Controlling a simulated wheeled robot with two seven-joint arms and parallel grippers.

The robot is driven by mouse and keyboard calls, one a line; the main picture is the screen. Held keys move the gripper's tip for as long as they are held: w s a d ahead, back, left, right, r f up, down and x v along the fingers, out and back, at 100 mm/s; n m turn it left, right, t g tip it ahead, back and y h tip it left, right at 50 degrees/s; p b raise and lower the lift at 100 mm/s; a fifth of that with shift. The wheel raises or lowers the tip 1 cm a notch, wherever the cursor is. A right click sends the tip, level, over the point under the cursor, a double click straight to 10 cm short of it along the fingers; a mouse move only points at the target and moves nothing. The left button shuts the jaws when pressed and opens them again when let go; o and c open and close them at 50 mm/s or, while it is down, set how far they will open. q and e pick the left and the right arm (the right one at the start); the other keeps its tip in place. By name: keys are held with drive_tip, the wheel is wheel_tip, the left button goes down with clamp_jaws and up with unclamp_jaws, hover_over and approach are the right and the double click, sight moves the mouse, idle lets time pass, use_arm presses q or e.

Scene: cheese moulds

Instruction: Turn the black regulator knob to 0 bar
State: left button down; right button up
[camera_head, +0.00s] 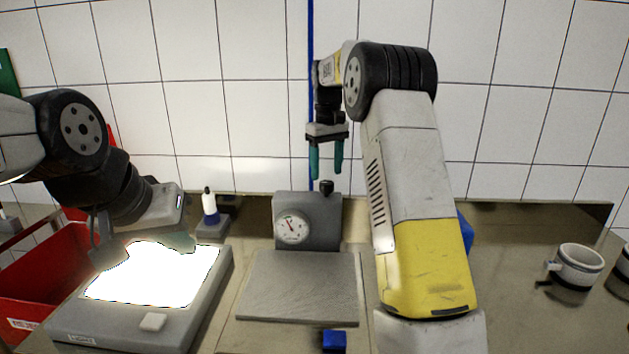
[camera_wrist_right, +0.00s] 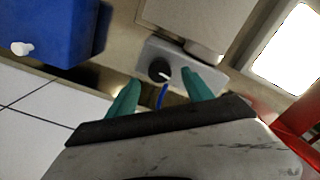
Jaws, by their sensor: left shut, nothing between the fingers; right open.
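The black regulator knob (camera_head: 326,187) sits on top of a grey block (camera_head: 322,212) that carries a round white gauge (camera_head: 292,228). The gauge's thin needle appears to lean up and left; its numbers are too small to read. My right gripper (camera_head: 326,172) is open, teal fingers pointing down, just above the knob. In the right wrist view the knob (camera_wrist_right: 159,69) shows a white mark and lies beyond and between the two fingertips of the gripper (camera_wrist_right: 163,88), apparently untouched. My left gripper (camera_head: 180,241) is shut and empty over the light panel at the left.
The glowing light panel (camera_head: 70,325) and a red crate (camera_head: 25,265) are at the left. A small white-and-blue bottle (camera_head: 210,207) stands beside the gauge block. A grey plate (camera_head: 298,290) lies in front of it. A white ring-shaped mould (camera_head: 578,266) stands far right.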

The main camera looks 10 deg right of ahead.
sight(327, 182)
drive_tip(key=shift+f, duration=2.2)
clamp_jaws()
drive_tip(key=shift+n, duration=0.3)
